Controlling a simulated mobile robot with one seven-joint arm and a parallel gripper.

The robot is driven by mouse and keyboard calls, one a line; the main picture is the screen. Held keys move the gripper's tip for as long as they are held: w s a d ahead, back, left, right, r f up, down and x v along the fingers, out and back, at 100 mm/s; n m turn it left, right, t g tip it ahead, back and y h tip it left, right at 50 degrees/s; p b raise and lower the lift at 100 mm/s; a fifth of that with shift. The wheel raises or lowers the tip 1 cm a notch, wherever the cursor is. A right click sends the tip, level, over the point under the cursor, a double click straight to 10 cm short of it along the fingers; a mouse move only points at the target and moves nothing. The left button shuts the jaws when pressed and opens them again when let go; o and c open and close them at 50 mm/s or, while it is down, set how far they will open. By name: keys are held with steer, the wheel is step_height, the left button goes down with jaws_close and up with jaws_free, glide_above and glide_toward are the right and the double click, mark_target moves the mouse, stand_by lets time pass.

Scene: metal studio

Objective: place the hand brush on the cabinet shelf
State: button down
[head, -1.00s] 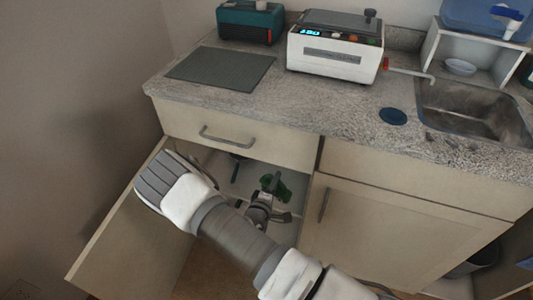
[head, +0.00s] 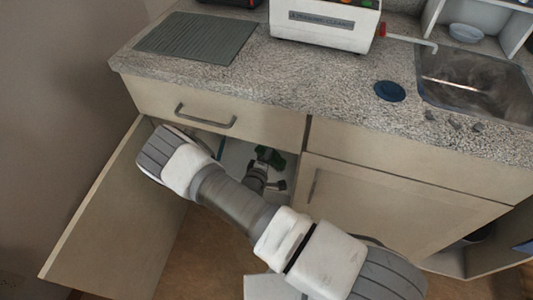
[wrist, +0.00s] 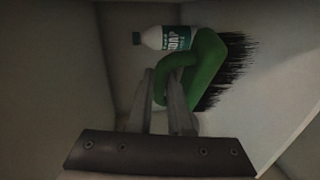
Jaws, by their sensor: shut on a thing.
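The green hand brush (wrist: 208,62) with dark bristles is inside the open cabinet, held between the fingers of my gripper (wrist: 165,85). My gripper is shut on the green handle. The pale cabinet shelf (head: 236,152) shows behind my arm. I cannot tell whether the brush touches it.
A white bottle with a green label (wrist: 168,38) is beside the brush inside the cabinet. The cabinet door (head: 105,225) stands open at left, close to my arm. A drawer (head: 215,115) is shut above the opening, under the speckled countertop (head: 290,90).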

steer(key=shift+f+b, duration=0.7)
steer(key=shift+f, duration=1.9)
steer(key=shift+f, duration=0.1)
steer(key=shift+f+b, duration=0.15)
steer(key=shift+b, duration=0.15)
steer(key=c, duration=0.8)
jaws_free()
steer(key=shift+c, duration=0.2)
steer(key=shift+r+p, duration=0.2)
steer(key=shift+p, duration=0.1)
steer(key=shift+s+a, duration=0.15)
steer(key=shift+s, duration=0.1)
steer(key=p+v, duration=0.2)
steer(key=v, duration=0.9)
steer(key=shift+s, duration=0.2)
steer(key=shift+s+a+r, duration=0.1)
steer(key=shift+a, duration=0.05)
